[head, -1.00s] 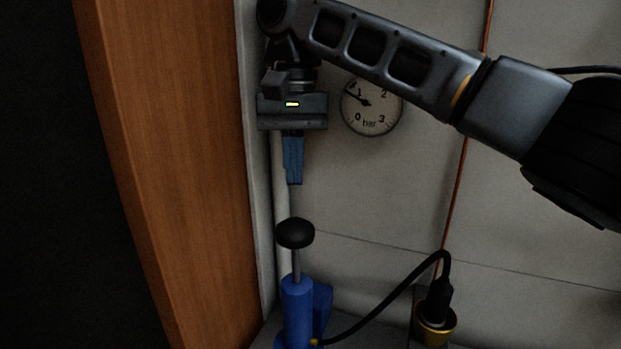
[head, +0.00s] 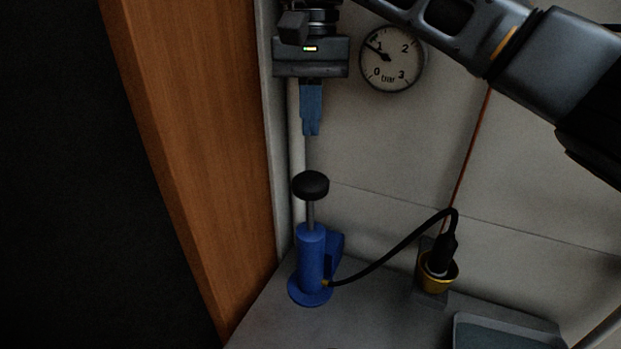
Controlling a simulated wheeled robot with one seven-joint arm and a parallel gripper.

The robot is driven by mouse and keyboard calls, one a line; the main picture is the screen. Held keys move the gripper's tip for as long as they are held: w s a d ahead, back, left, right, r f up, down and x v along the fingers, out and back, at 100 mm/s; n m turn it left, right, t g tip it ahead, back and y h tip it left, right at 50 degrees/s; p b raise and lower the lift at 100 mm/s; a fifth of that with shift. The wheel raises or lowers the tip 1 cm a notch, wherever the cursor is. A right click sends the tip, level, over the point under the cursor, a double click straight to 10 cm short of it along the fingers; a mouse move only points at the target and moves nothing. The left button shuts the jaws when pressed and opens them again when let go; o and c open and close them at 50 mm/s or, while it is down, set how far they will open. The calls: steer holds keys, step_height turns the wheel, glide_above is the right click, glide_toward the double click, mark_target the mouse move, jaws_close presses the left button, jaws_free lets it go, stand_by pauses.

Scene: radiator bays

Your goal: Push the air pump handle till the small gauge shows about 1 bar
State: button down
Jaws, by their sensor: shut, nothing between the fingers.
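The blue air pump (head: 312,255) stands upright on a grey surface. Its black round handle (head: 311,185) sits on a raised rod, with some rod showing above the body. My gripper (head: 311,132) points down above the handle, its blue fingers together and empty. A clear gap shows between fingertips and handle. The small round gauge (head: 391,58) on the wall is marked 0 to 3 bar. Its needle points up and left, close to the 1 mark; the exact reading is hard to tell.
A black hose (head: 390,260) runs from the pump to a black fitting over a brass cup (head: 438,276). A wooden panel (head: 190,170) stands close at the left. A grey tray (head: 505,333) lies at lower right. The wall behind is pale panelling.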

mark_target(310, 173)
steer(key=shift+s+f+b, duration=0.15)
steer(key=shift+f+b, duration=1.35)
steer(key=shift+f, duration=0.05)
steer(key=shift+s+f+b, duration=0.15)
steer(key=shift+f+b, duration=1.35)
steer(key=shift+f, duration=3.15)
steer(key=shift+w+a+r+p, duration=0.1)
steer(key=shift+w+r+p, duration=0.5)
steer(key=shift+w+p, duration=0.4)
steer(key=shift+w+r+p, duration=0.1)
steer(key=shift+w+p, duration=0.15)
steer(key=shift+p, duration=0.2)
steer(key=shift+w+f, duration=0.2)
steer(key=shift+w, duration=0.05)
